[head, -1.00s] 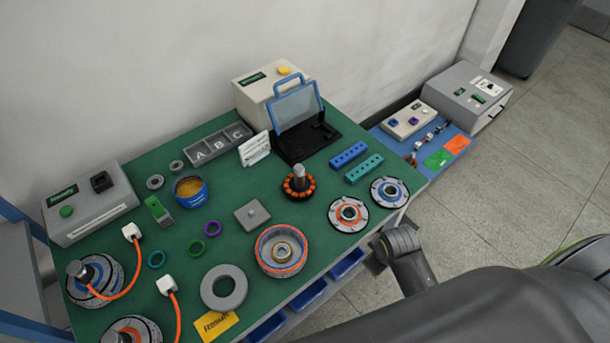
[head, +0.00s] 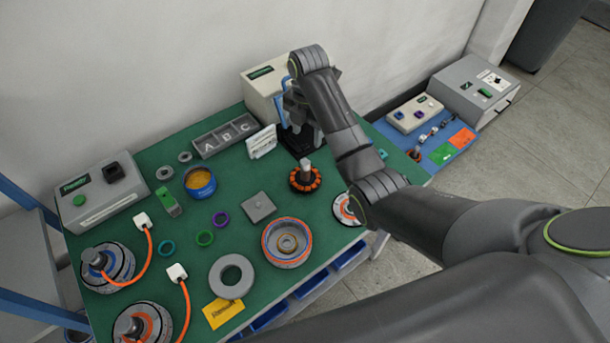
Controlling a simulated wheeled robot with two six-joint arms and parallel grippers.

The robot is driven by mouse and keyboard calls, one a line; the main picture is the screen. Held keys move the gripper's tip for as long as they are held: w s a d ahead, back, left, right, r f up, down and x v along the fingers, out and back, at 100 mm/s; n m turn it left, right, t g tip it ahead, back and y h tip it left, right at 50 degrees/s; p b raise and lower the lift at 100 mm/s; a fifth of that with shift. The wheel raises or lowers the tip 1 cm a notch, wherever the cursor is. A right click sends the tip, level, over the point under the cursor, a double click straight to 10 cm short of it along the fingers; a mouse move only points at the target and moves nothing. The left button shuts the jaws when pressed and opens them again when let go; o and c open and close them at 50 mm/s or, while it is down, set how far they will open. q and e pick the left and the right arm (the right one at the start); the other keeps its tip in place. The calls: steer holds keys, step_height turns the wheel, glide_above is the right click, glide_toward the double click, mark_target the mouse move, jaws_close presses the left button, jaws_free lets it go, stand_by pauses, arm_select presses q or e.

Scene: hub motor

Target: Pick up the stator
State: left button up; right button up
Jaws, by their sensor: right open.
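The stator (head: 306,180), a ring of orange-copper windings with a grey upright shaft, stands on the green table mat toward its right side. My right gripper (head: 302,124) is above and behind the stator, in front of the black stand at the back, apart from the stator. It is open, and its fingers are small and partly lost against the dark stand. My left gripper is not in view.
A rotor housing (head: 287,243) with an orange rim sits in front of the stator, and a grey square block (head: 259,207) to its left. A labelled A-B-C tray (head: 223,139) lies at the back. My right arm covers the table's right part.

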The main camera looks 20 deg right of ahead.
steer(key=b, duration=0.8)
glide_above(305, 169)
steer(key=w, duration=0.2)
steer(key=shift+n, duration=0.4)
steer(key=f, duration=0.7)
steer(key=shift+s+d, duration=0.2)
steer(key=shift+d, duration=0.05)
step_height(305, 169, down, 3)
steer(key=shift+f+p, duration=0.2)
steer(key=shift+p, duration=0.5)
steer(key=shift+s+f+p, duration=0.15)
steer(key=shift+f+p, duration=0.45)
steer(key=shift+f, duration=2.3)
jaws_close()
